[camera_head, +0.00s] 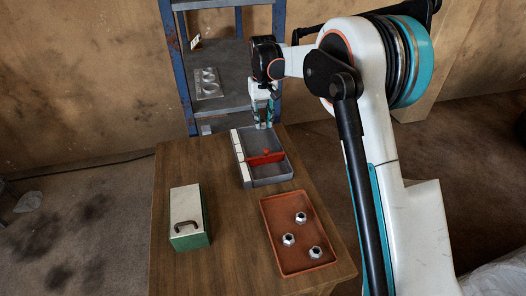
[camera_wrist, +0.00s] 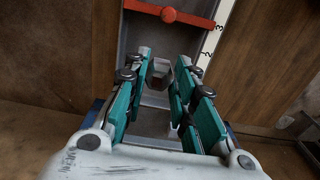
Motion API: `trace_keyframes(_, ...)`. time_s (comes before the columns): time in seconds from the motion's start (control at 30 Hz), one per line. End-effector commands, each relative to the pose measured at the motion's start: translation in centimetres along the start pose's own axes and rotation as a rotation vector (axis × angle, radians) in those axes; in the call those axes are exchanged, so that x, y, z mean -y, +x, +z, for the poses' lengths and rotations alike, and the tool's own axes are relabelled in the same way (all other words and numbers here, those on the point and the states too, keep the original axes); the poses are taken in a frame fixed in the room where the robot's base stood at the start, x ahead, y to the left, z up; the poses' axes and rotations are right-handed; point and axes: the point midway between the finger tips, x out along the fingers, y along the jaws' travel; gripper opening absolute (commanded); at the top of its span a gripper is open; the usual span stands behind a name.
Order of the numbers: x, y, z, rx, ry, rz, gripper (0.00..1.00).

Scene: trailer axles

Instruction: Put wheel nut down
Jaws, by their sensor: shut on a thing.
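My gripper (camera_head: 263,122) is over the far end of a grey divided tray (camera_head: 272,181) on the table. In the wrist view, the teal fingers of my gripper (camera_wrist: 164,78) are shut on a grey metal wheel nut (camera_wrist: 160,72), held between the tips. The far compartment of the grey tray is below it. I cannot tell whether the nut touches the tray floor. In the head view the held nut is not clearly visible. A red divider with a knob (camera_head: 266,158) crosses the tray; it also shows in the wrist view (camera_wrist: 195,20).
A reddish-brown tray (camera_head: 271,239) at the front right of the wooden table (camera_head: 226,258) holds three nuts. A green box with a pale lid and handle (camera_head: 188,216) stands at the left. A blue-framed shelf (camera_head: 233,85) stands behind the table.

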Motion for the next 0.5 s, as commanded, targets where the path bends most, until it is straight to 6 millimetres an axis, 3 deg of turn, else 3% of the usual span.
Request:
trace_keyframes(0.03,0.0,1.7,0.0,0.000,0.000,0.000,0.00)
trace_keyframes(0.23,0.0,6.4,0.0,0.000,0.000,0.000,0.00)
trace_keyframes(0.5,0.0,9.1,0.0,0.000,0.000,0.000,0.00)
